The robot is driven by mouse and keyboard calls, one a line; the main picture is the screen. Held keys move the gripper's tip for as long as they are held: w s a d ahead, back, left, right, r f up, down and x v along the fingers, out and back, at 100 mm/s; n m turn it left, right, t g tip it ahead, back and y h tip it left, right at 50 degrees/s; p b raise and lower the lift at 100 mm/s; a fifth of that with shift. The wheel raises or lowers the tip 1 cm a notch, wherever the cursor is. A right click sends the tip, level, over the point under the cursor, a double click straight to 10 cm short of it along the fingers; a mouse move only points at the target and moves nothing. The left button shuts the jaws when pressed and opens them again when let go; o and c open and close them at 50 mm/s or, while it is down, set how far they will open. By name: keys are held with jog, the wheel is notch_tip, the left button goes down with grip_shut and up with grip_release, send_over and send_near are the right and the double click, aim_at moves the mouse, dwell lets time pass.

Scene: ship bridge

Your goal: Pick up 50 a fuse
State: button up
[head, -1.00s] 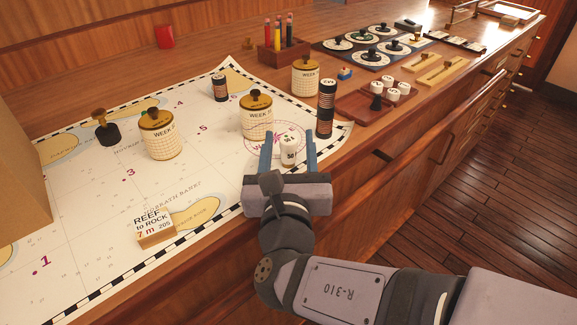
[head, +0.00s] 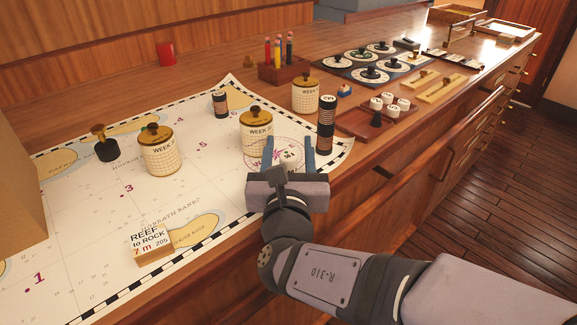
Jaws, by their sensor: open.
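A small white cylinder (head: 288,157), the 50 fuse, stands on the chart near the red stamped circle. Only its upper part shows; my gripper's body hides the lower part and the number. My gripper (head: 288,159) is open, one blue finger to the left of the fuse and one to the right. I cannot tell whether either finger touches it.
A dark cylinder (head: 326,125) stands close to the right finger. A cream canister (head: 256,134) stands just behind the left finger. More white fuses (head: 376,103) sit in a red-brown tray (head: 352,123). Bare chart (head: 205,190) lies to the left.

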jog(key=c, duration=1.1)
jog(key=shift+r, duration=0.15)
jog(key=shift+r+p, duration=4.6)
jog(key=shift+r, duration=4.3)
